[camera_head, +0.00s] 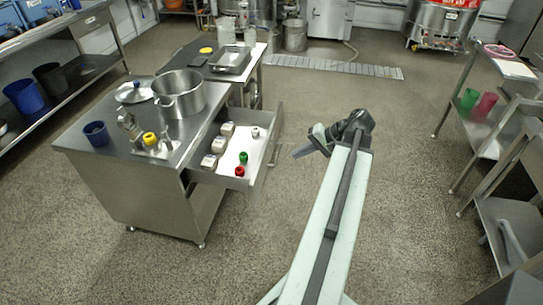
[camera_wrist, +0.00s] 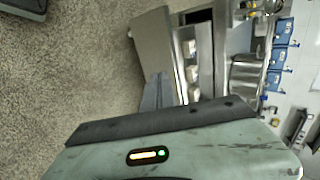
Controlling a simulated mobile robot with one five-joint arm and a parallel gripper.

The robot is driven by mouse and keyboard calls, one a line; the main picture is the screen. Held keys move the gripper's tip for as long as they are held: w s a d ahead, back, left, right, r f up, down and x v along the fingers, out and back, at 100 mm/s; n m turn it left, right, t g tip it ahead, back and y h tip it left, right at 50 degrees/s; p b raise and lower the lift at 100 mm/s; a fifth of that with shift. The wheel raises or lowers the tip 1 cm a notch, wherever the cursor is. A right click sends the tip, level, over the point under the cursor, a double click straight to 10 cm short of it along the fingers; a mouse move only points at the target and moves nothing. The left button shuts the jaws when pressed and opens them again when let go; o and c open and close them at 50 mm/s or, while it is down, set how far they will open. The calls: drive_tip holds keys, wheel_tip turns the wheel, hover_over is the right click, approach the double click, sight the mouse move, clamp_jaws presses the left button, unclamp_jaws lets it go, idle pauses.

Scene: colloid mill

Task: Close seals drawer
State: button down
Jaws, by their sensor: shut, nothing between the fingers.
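The seals drawer (camera_head: 270,148) is pulled out to the right from the steel work table in the head view. It holds several pale boxes, a green piece, a red piece and a small grey piece. The drawer shows again in the wrist view (camera_wrist: 206,60), sideways. My gripper (camera_head: 298,154) is shut and empty. Its tip points left, towards the outer face of the drawer front, with what looks like a small gap between them. In the wrist view my dark fingers (camera_wrist: 157,92) partly cover the table and drawer area.
The steel table (camera_head: 85,148) carries a large pot (camera_head: 180,94), a lid (camera_head: 134,92), a blue cup (camera_head: 96,133) and small fittings. Steel shelving (camera_head: 490,145) stands at the right. The speckled floor right of the drawer is clear around my arm.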

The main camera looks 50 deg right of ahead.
drive_tip(key=b, duration=0.7)
approach(261, 165)
drive_tip(key=shift+x, duration=3.15)
drive_tip(key=shift+d, duration=0.15)
